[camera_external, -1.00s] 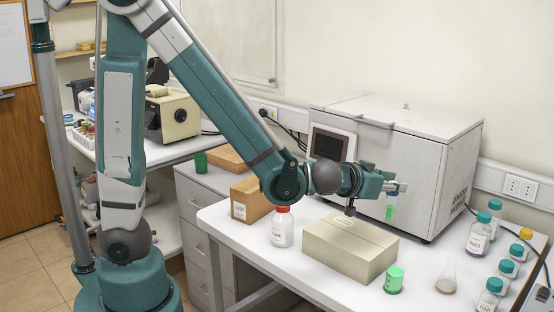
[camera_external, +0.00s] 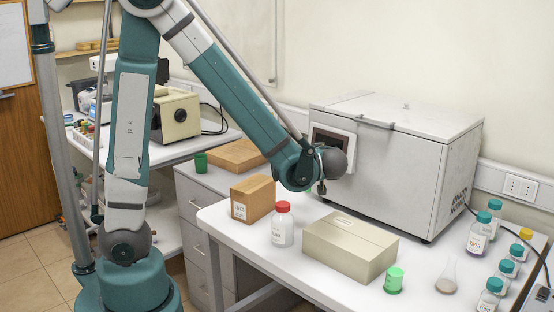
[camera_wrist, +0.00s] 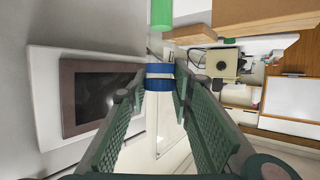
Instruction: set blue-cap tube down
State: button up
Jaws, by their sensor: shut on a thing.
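In the wrist view, my gripper (camera_wrist: 155,88) is shut on the blue cap of the blue-cap tube (camera_wrist: 160,77). The cap sits between the two fingertips. A green cylinder (camera_wrist: 161,14) shows in line with the cap at the top edge; I cannot tell for sure whether it is the tube's lower part. In the external view my gripper and the tube are hidden behind my wrist joint, in front of the freezer's screen side.
A beige box (camera_external: 350,247), a red-capped bottle (camera_external: 282,228), a brown box (camera_external: 252,198) and a green cup (camera_external: 393,280) stand on the table. A flask (camera_external: 447,277) and several teal-capped bottles (camera_external: 478,236) are at the right.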

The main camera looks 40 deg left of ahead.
jog(key=shift+s+a+r+n+g, duration=0.15)
jog(key=shift+s+a+n+g, duration=0.2)
jog(key=shift+a, duration=0.3)
jog(key=shift+f+b, duration=0.6)
jog(key=shift+f, duration=2.4)
jog(key=shift+f+b, duration=0.45)
jog(key=shift+f, duration=1.65)
